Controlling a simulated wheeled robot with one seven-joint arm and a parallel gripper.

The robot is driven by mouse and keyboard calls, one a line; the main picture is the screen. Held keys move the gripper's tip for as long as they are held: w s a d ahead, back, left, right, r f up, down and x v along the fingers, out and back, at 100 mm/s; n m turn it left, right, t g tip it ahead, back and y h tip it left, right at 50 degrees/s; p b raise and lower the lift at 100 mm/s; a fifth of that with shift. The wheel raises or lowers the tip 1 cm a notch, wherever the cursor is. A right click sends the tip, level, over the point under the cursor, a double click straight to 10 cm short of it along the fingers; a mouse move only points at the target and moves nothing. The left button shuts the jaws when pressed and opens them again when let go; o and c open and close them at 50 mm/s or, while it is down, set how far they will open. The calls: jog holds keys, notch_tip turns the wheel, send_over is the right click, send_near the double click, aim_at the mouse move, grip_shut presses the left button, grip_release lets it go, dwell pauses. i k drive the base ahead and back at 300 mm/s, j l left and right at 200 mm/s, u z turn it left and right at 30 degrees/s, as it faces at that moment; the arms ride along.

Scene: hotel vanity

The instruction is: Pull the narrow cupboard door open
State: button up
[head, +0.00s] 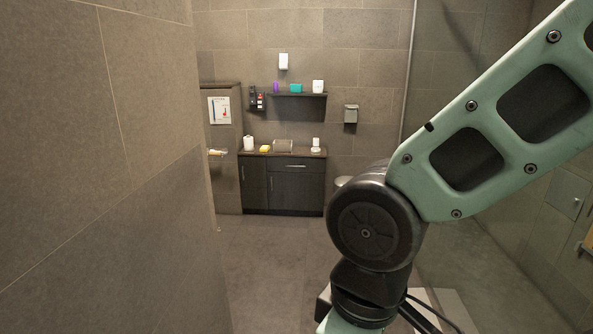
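A dark vanity cabinet stands against the far wall in the head view. Its narrow cupboard door (253,186) is the left part of the front and looks closed. A small pale handle (243,172) seems to show near that door's left edge. To its right is a wider door (296,193) with a drawer (296,166) above it. My arm crosses the right side of the view, well short of the cabinet. My gripper is not visible; fingers and anything in them are out of sight.
A tiled wall (95,180) stands close on the left. Bare floor (270,265) leads to the vanity. Bottles and small items sit on the countertop (275,153) and shelf (300,95). A glass panel (440,120) stands at right.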

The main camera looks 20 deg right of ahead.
aim_at(252, 168)
jog(key=i+z, duration=0.1)
jog(key=z, duration=0.2)
jog(key=i+z, duration=0.1)
jog(key=z, duration=0.2)
jog(key=i+l, duration=0.1)
jog(key=i, duration=1.7)
jog(key=i+j+u, duration=0.15)
jog(key=i+u, duration=0.25)
jog(key=i, duration=0.3)
jog(key=i+u, duration=0.4)
jog(key=i, duration=0.3)
jog(key=i+l+u, duration=0.4)
jog(key=i, duration=0.25)
jog(key=i+j+u, duration=0.1)
jog(key=i+u, duration=0.3)
jog(key=i+l+u, duration=0.1)
jog(key=i+u, duration=0.3)
jog(key=i, duration=0.15)
jog(key=i+l+u, duration=0.2)
jog(key=i+u, duration=0.2)
jog(key=i+j+u, duration=0.2)
jog(key=i, duration=0.3)
jog(key=i+u, duration=0.2)
jog(key=i, duration=0.25)
jog(key=z, duration=3.5)
